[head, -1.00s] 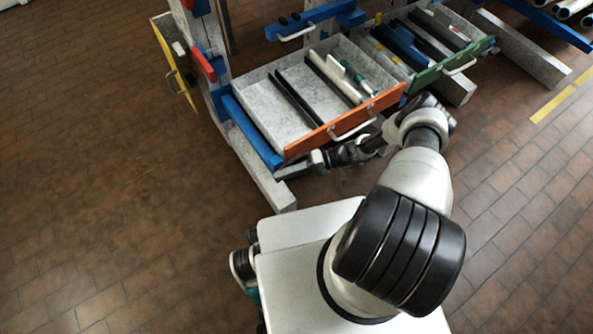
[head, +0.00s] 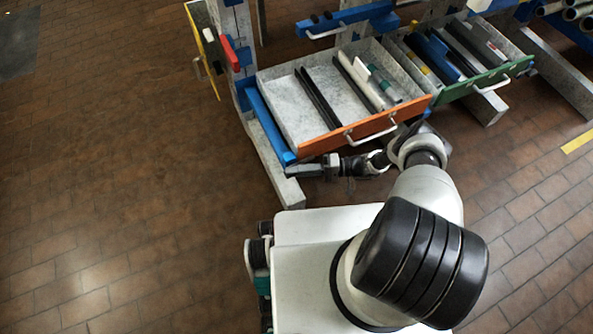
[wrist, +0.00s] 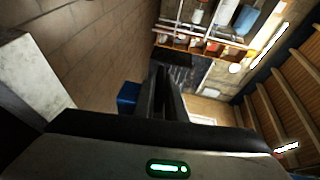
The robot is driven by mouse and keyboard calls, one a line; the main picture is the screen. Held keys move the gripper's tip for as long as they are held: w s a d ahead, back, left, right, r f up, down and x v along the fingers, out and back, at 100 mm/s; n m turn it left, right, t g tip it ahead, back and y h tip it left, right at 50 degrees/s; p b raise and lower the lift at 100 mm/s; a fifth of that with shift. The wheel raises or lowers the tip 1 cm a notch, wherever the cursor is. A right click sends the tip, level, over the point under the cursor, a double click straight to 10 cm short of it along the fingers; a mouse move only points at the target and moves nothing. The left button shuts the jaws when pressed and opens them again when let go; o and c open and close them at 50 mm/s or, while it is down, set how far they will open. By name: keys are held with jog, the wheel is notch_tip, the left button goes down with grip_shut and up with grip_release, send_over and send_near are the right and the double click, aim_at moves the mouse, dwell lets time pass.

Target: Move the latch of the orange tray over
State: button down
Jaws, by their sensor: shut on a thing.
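The orange tray (head: 363,133) is a grey open drawer with an orange front and a white bar handle (head: 370,130). It sticks out of the rack, holding black strips and pale bars. My gripper (head: 298,170) is low at the left end of the orange front, beside the front end of a blue rail (head: 270,122). In the wrist view my gripper's dark fingers (wrist: 168,92) are close together, with a blue block (wrist: 128,96) just left of them. The latch cannot be made out; what the fingers grip is hidden between them.
A green-fronted tray (head: 485,82) stands open to the right. A grey foot beam (head: 272,165) runs along the floor beside my gripper. A yellow panel (head: 207,55) and red handle (head: 231,55) are on the rack's left. The tiled floor at left is clear.

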jog(key=c, duration=1.8)
grip_release()
